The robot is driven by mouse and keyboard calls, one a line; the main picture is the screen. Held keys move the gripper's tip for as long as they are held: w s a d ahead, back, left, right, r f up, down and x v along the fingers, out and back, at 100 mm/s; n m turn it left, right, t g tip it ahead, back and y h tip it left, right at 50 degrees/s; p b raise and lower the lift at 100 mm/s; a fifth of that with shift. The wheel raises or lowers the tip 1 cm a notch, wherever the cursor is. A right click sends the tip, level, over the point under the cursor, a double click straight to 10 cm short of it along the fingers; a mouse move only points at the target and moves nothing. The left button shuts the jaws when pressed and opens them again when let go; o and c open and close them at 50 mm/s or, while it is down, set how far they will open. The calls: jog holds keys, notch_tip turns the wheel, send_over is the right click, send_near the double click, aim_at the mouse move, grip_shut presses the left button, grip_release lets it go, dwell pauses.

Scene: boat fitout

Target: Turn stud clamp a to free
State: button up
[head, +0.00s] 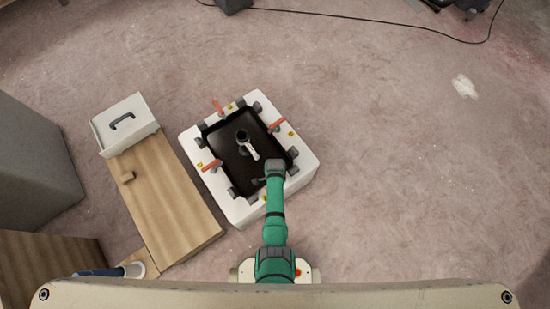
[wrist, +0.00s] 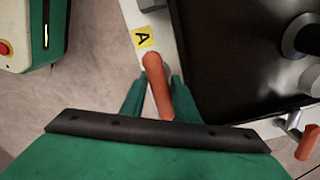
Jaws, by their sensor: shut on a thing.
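Stud clamp a shows in the wrist view as an orange-red handle (wrist: 157,85) beside a yellow label marked A (wrist: 145,37), on the white rim of the hatch block. My gripper (wrist: 158,98) is shut on this handle, with one green finger on each side of it. The handle's rounded end sticks out toward the label. In the head view my gripper (head: 272,172) is over the near side of the white block (head: 240,212), and my arm hides clamp a there. The clamp's stud is not visible.
Other red clamp handles stand on the rim at the back (head: 218,107), right (head: 277,124) and left (head: 212,165). A black hatch panel (head: 225,133) with a central fitting fills the block. A wooden bench (head: 165,195) with a white box (head: 125,123) is left; floor at right is clear.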

jog(key=shift+w+a, duration=0.1)
jog(key=o, duration=0.8)
notch_tip(320, 180, up, 11)
jog(key=shift+w+f, duration=0.1)
jog(key=shift+a, duration=0.1)
jog(key=shift+d, duration=0.25)
